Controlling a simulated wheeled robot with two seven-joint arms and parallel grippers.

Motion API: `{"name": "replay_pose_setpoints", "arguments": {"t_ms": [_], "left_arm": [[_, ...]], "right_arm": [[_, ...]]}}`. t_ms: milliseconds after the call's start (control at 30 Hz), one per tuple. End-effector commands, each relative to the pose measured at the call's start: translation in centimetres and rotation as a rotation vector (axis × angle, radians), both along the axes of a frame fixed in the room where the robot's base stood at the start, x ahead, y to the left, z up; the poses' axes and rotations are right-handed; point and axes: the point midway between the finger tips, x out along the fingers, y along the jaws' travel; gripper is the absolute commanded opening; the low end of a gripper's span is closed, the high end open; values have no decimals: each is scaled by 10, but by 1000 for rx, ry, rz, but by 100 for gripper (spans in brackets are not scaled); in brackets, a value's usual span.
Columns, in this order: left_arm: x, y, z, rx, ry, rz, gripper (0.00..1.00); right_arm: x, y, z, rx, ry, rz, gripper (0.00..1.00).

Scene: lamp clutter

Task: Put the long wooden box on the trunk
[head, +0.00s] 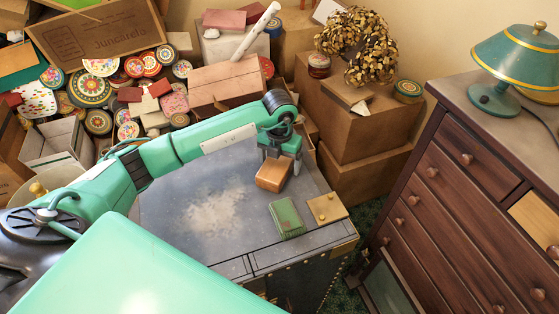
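A brown wooden box (272,175) is at the far right part of the dark grey trunk (165,215). My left gripper (281,158) reaches down over it from behind, with its fingers at the box's sides; it looks shut on the box. The box's underside is hidden, so I cannot tell whether it rests on the trunk lid or hangs just above it. My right gripper is not in view.
A green book-like box (287,218) and a tan wooden piece (326,208) lie on the trunk near its right edge. Round tins and boxes (130,85) are piled behind. A dresser (450,190) with a green lamp (515,60) stands right. The trunk's middle is clear.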

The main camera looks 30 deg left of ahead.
Motion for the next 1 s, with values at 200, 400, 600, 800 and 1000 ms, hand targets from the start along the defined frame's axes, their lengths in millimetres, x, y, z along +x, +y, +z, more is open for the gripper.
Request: {"name": "replay_pose_setpoints", "arguments": {"t_ms": [200,400,600,800,1000], "left_arm": [[0,0,2,0,0,0,87],[1,0,19,-1,-5,0,87],[1,0,61,0,-6,0,87],[1,0,98,-1,-5,0,87],[0,0,118,0,-1,0,87]], "right_arm": [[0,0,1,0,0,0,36],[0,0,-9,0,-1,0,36],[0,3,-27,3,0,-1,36],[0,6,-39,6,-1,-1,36],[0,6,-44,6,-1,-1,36]]}}
